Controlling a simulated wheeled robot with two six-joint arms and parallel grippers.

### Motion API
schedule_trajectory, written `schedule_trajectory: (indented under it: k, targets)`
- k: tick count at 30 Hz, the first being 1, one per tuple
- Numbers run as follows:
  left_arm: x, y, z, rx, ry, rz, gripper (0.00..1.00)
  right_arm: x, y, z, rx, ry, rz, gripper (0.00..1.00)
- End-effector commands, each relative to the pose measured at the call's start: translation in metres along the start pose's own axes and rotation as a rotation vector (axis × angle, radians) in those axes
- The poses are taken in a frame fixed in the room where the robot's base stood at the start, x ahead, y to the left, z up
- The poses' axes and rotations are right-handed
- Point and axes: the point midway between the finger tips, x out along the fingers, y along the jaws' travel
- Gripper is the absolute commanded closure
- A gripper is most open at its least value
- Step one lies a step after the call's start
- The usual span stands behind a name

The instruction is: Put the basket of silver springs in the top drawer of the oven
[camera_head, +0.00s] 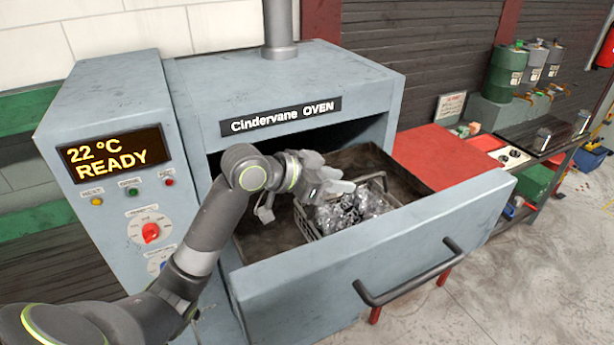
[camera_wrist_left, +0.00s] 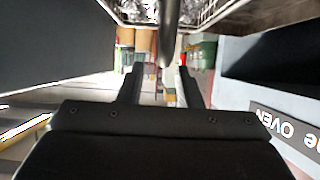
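The oven's top drawer (camera_head: 370,268) is pulled open. Springs (camera_wrist_left: 140,10) show at the top of that view. My right gripper is in neither view.
The oven body (camera_head: 285,85) rises behind the drawer, beside a control panel (camera_head: 115,160) reading 22 °C READY. A red-topped surface (camera_head: 440,155) lies right of the drawer, with a bench and drums (camera_head: 507,72) beyond. The floor at the lower right is clear.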

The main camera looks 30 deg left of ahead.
Motion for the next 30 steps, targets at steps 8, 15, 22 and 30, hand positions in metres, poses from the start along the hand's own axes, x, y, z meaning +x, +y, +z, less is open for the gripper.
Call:
schedule_trajectory:
  k: [8,15,22,30]
  targets:
    - [-0.037,-0.001,0.002,0.006,-0.003,-0.004,0.69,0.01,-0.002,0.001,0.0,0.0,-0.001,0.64]
    - [-0.064,-0.001,0.002,0.006,-0.004,-0.004,0.69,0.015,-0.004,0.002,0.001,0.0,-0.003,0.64]
    - [-0.086,-0.001,0.002,0.005,-0.004,-0.005,0.69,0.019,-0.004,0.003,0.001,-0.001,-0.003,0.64]
    - [-0.101,0.0,0.001,0.002,-0.003,-0.001,0.69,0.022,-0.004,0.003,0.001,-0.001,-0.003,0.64]
